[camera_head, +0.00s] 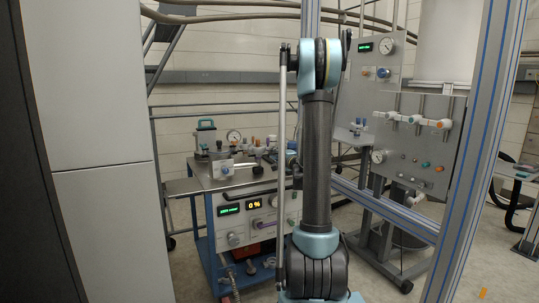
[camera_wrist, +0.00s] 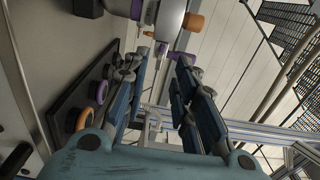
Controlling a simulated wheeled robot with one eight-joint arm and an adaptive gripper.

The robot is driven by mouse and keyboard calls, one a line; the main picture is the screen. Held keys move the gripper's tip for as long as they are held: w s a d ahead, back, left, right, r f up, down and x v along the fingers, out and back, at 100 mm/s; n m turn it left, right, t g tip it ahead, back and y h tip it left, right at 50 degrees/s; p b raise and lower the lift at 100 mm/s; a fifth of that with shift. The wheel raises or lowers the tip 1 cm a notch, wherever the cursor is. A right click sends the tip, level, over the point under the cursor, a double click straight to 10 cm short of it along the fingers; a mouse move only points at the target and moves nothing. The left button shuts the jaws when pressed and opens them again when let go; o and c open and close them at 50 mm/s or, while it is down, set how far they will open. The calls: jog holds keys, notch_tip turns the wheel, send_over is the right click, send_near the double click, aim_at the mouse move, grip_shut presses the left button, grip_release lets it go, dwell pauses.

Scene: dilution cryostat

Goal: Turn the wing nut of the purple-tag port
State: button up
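My gripper (camera_wrist: 162,58) is open in the wrist view, its two blue-padded fingers apart with nothing visibly held between them. Just beyond the fingertips is a pale metal fitting (camera_wrist: 171,17) with a purple part (camera_wrist: 136,9) and an orange cap (camera_wrist: 193,21). Another small purple piece shows near the right fingertip. I cannot make out the wing nut's shape or whether a finger touches it. In the head view my upright arm covers the middle, and I cannot make out my gripper there.
In the wrist view a dark strip with a purple ring (camera_wrist: 101,92) and an orange ring (camera_wrist: 84,119) lies left of the fingers. In the head view an instrument cart (camera_head: 220,185) stands left of my arm. A valve panel (camera_head: 425,150) and frame post (camera_head: 470,150) stand right.

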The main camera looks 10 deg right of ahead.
jog(key=shift+x, duration=2.55)
jog(key=shift+c, duration=0.2)
grip_shut()
